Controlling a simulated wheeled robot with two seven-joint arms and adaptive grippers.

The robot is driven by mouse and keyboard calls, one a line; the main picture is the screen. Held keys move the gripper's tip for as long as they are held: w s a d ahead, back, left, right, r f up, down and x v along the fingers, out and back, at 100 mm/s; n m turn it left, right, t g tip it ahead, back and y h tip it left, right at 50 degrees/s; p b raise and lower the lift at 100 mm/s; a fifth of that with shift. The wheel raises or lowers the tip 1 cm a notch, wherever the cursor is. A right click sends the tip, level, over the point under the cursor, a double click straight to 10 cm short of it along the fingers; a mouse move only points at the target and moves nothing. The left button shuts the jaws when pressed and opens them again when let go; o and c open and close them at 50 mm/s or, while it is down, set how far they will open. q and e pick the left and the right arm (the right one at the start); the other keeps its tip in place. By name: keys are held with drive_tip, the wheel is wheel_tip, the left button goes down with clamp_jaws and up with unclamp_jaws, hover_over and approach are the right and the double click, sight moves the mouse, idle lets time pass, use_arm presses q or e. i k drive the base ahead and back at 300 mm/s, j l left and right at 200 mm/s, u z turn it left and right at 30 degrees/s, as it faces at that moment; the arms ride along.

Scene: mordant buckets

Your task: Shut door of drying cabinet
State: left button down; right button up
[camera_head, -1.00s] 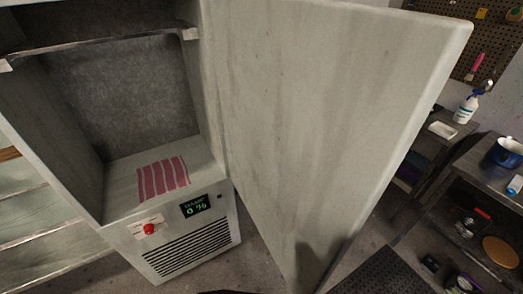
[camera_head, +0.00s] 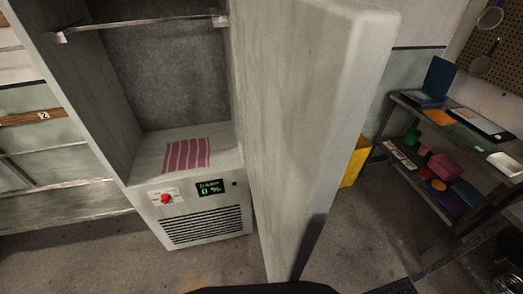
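The drying cabinet (camera_head: 202,222) stands at the left with its front open. Its grey door (camera_head: 290,130) is swung out towards me, hinged on the cabinet's right side, and I see it at a steep angle. A cloth with pink and white stripes (camera_head: 187,155) lies on the cabinet floor. A rail (camera_head: 140,23) crosses the top of the inside. The front panel has a red knob (camera_head: 166,199) and a green display (camera_head: 210,187) reading 0 %. Neither gripper shows; a dark shape at the bottom edge and a dark patch low on the door are unclear.
A shelf unit (camera_head: 465,132) with folders and coloured boxes stands at the right. A yellow container (camera_head: 355,163) is behind the door. Pale shelving (camera_head: 60,150) is left of the cabinet. Bare floor (camera_head: 350,240) lies right of the door.

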sight(312, 71)
drive_tip(key=l+u, duration=0.4)
drive_tip(key=l, duration=0.25)
drive_tip(key=k+l+u, duration=0.15)
drive_tip(key=l+u, duration=0.3)
drive_tip(key=l, duration=0.15)
